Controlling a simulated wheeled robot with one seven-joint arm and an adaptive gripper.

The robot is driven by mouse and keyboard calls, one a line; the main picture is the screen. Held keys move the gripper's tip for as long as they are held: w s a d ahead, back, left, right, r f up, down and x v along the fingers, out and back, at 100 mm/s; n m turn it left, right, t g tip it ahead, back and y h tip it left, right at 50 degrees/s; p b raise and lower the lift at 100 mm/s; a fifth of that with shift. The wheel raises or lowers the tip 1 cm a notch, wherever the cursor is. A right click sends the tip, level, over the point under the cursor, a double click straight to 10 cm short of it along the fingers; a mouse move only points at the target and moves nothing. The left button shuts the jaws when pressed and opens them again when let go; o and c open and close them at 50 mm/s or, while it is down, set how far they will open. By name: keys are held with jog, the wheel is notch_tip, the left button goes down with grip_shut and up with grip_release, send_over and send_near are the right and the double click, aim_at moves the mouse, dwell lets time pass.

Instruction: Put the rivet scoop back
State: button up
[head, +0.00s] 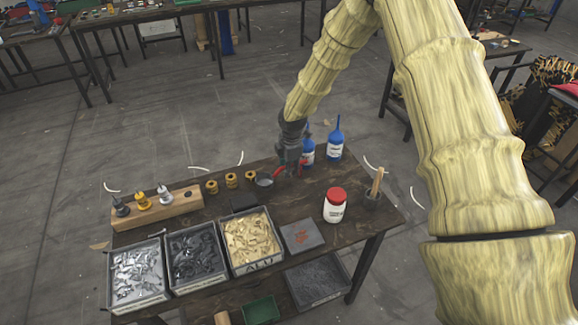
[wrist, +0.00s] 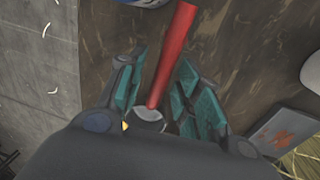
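The rivet scoop has a red handle (wrist: 172,55) and a small grey bowl (head: 264,182). In the head view the bowl is at the back of the workbench, beside the brass-coloured cylinders. My gripper (head: 292,168) points down over the back of the bench at the scoop. I cannot tell whether the bowl touches the bench; the fingers hide part of the handle's lower end.
Blue bottles (head: 334,142) stand just behind and right of my gripper. Brass cylinders (head: 231,181) and a wooden block (head: 158,209) stand to the left. A grey bin (head: 138,290), a dark bin, and the ALU bin (head: 262,264) line the front.

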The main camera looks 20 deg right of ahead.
notch_tip(320, 180, up, 12)
jog(key=s+b, duration=0.1)
jog(key=b, duration=0.1)
jog(key=shift+s+b, duration=0.3)
jog(key=shift+b, duration=0.05)
dwell(0.4)
jog(key=shift+r, duration=0.15)
